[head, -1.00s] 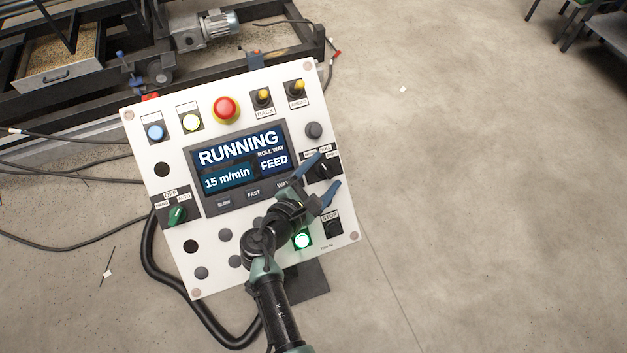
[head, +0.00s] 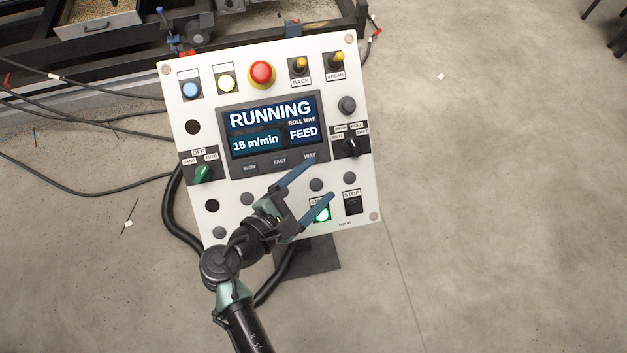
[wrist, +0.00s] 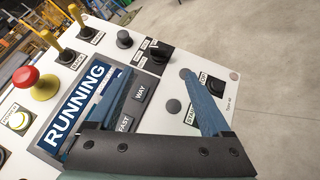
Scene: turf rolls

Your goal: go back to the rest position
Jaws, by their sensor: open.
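My gripper (head: 321,182) is open and empty in front of the lower right part of a white control panel (head: 240,208). Its two blue fingers also show in the wrist view (wrist: 158,90), spread apart over the panel face. I cannot tell how far they are from the panel. The panel's screen (head: 272,122) reads RUNNING, 15 m/min, ROLL WAY and FEED. The green start button (head: 321,214) is lit, partly hidden beside a finger. The black stop switch (head: 353,204) is to its right. The rotary selector (head: 351,147) is above them.
Cables (head: 85,185) lie on the floor at left.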

